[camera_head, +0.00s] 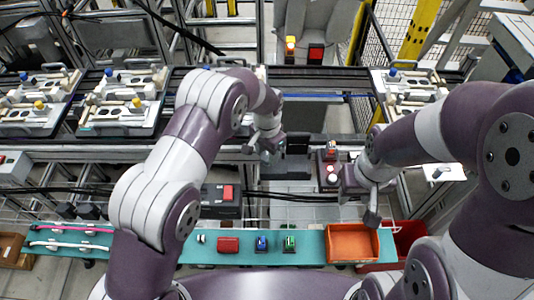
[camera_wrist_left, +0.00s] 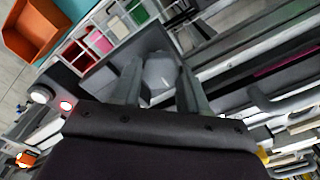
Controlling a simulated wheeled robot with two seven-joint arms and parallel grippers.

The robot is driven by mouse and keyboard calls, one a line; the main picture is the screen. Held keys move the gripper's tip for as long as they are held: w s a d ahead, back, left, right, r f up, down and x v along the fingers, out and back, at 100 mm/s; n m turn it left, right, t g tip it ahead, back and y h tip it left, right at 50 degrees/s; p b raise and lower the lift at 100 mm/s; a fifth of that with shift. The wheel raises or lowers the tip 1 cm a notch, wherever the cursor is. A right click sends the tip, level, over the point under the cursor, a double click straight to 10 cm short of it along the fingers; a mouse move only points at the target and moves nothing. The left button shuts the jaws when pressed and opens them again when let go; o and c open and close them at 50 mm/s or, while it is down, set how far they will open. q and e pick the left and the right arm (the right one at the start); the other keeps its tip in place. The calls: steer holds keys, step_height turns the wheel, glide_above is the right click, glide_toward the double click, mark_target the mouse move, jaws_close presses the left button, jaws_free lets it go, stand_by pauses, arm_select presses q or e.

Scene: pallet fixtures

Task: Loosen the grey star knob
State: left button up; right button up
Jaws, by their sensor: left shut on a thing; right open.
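My left gripper (camera_head: 266,148) reaches across the middle, near the conveyor's front edge. In the left wrist view its two fingers (camera_wrist_left: 160,85) stand on either side of a light grey rounded piece, the grey star knob (camera_wrist_left: 161,72), and are shut on it. The knob's lobes are hard to make out there, and in the head view the hand and arm hide it. My right gripper (camera_head: 372,213) hangs empty above the back right corner of the orange bin (camera_head: 353,257), fingers pointing down; it is open, though the gap is hard to see from this side.
Pallets with fixtures (camera_head: 125,97) stand on the conveyor at left, another (camera_head: 408,84) at right. A teal shelf (camera_head: 170,250) in front carries small coloured parts. A red bin (camera_head: 405,238) stands beside the orange one. A button box (camera_head: 330,172) lies between my grippers.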

mark_target(267, 155)
arm_select(q)
steer(key=shift+n, duration=0.6)
steer(key=shift+w+r+n, duration=0.1)
steer(key=shift+n, duration=0.2)
steer(key=o, duration=1.1)
steer(key=shift+c, duration=0.2)
step_height(267, 155, up, 6)
steer(key=shift+r+b, duration=0.1)
steer(key=shift+b, duration=1.05)
step_height(267, 155, up, 6)
steer(key=p, duration=0.3)
steer(key=shift+r, duration=0.25)
